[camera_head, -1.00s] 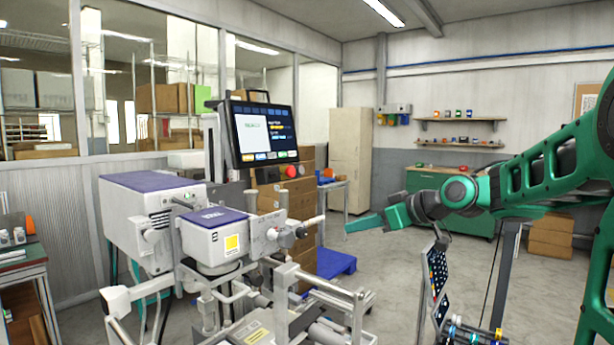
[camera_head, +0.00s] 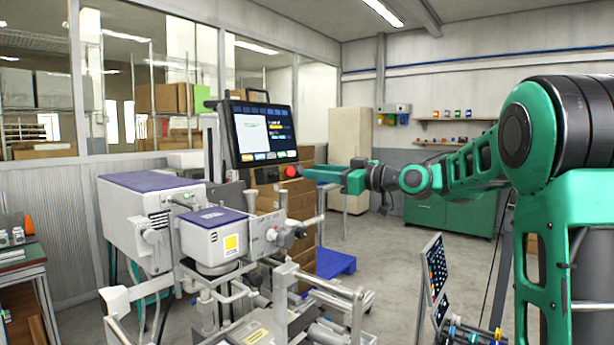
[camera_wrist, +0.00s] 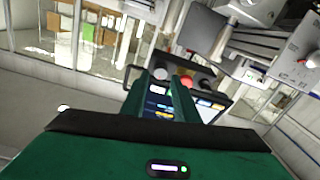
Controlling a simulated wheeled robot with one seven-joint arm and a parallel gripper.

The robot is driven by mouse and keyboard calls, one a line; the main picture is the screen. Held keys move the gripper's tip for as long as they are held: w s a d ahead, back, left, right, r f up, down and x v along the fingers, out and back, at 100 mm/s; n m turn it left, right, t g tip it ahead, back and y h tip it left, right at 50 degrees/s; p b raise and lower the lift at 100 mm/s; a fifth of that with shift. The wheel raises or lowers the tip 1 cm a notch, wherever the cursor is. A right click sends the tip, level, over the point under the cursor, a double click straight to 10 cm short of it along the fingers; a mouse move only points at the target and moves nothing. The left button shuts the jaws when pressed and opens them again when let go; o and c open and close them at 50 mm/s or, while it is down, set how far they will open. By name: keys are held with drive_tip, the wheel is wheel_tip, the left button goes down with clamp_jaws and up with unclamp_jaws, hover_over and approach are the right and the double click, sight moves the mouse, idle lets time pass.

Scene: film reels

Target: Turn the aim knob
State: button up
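No label marks the aim knob, so I cannot tell which control it is. The white machine (camera_head: 210,240) carries a round knob (camera_head: 272,234) and a handle on its front head, and another round knob (camera_head: 151,236) on its left unit. My gripper (camera_head: 308,173) is to the right of the screen's lower edge, visually close to the red button (camera_head: 291,171). In the wrist view my gripper (camera_wrist: 159,86) has its two fingers apart, with the screen visible between them. It holds nothing.
The monitor (camera_head: 264,132) stands above the machine. Cardboard boxes (camera_head: 325,262) and a blue step (camera_head: 335,262) are behind it. A dark panel of coloured dots (camera_head: 436,265) stands at lower right. Open floor lies between the machine and the green cabinet (camera_head: 450,212).

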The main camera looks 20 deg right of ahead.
sight(301, 170)
drive_tip(key=shift+x, duration=1.6)
clamp_jaws()
drive_tip(key=shift+s+m+t+h, duration=0.1)
drive_tip(key=shift+m+t+h, duration=0.2)
drive_tip(key=shift+m, duration=1.35)
drive_tip(key=shift+m+t+h, duration=0.2)
drive_tip(key=shift+m+h, duration=0.2)
drive_tip(key=shift+m, duration=1.25)
unclamp_jaws()
